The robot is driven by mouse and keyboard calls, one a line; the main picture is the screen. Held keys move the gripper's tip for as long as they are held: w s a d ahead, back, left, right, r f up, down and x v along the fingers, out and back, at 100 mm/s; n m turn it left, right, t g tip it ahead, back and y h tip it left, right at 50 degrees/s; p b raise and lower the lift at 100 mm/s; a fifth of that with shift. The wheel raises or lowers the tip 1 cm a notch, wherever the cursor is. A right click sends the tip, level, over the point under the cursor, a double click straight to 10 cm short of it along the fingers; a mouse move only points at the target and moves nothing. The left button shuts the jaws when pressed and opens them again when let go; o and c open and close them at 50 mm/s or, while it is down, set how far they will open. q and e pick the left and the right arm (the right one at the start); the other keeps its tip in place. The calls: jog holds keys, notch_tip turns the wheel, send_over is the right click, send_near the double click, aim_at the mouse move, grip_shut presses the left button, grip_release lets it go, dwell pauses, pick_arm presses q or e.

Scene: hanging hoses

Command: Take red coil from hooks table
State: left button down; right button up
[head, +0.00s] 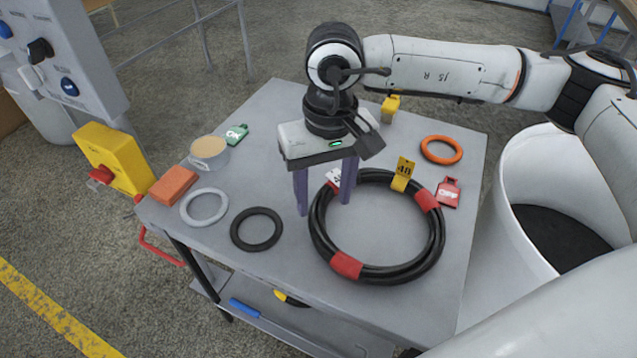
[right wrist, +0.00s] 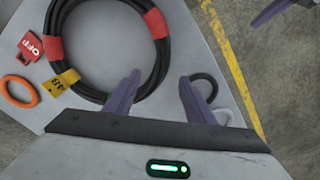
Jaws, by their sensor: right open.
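The coil is a black hose ring with red bands (head: 436,240), lying flat on the grey table (head: 270,110); no all-red coil shows. My right gripper (head: 324,206) is open and empty, pointing down at the coil's left side. Its fingers stand apart near the hose, partly covering it; I cannot tell their exact height. In the right wrist view the coil (right wrist: 110,98) runs close by the left finger. Purple finger parts at that view's top right edge look like my left gripper (right wrist: 288,8).
An orange ring (head: 441,150) and red OFF tag (head: 448,192) lie right of the coil. A grey ring (head: 204,207), black ring (head: 256,229), orange block (head: 173,186), round tin (head: 209,153) and green OK tag (head: 236,134) lie left. A white bin (head: 520,180) stands right.

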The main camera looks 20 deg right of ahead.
aim_at(322, 229)
jog(key=f, duration=0.6)
jog(key=f+p, duration=0.1)
jog(key=f, duration=0.2)
jog(key=shift+a+f, duration=0.25)
jog(key=shift+f, duration=0.05)
grip_shut()
jog(key=c, duration=0.8)
grip_release()
grip_shut()
jog(key=shift+r, duration=0.1)
